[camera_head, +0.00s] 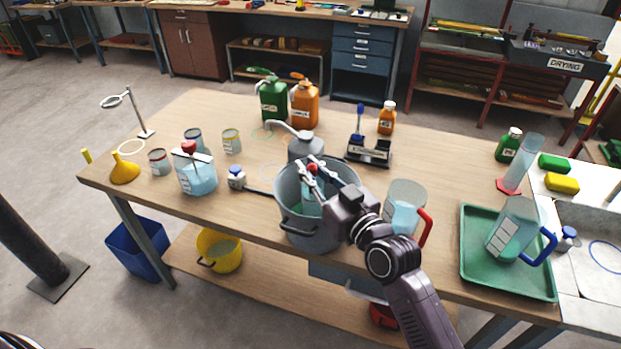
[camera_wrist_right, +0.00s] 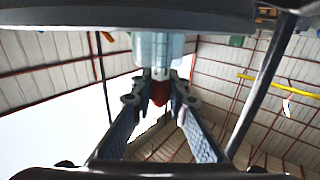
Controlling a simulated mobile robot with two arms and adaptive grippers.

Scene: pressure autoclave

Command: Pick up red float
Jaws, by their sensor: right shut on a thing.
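The red float (camera_head: 313,168) is a small red piece between the fingertips of my right gripper (camera_head: 310,174). It also shows as a red tip in the right wrist view (camera_wrist_right: 158,93), with the two fingers closed against its sides. The gripper is over the mouth of a grey bucket (camera_head: 309,236) on the wooden table. A pale teal vessel (camera_head: 313,205) stands inside the bucket just below the fingers. I cannot tell whether the float touches this vessel. My left gripper is not in view.
Left on the table stand a beaker with a red-topped piece (camera_head: 196,175), jars and a yellow funnel (camera_head: 125,169). Behind are a green jug (camera_head: 272,101) and an orange jug (camera_head: 305,107). A clear pitcher (camera_head: 403,209) stands right of the bucket, near my arm. A green tray (camera_head: 480,270) is farther right.

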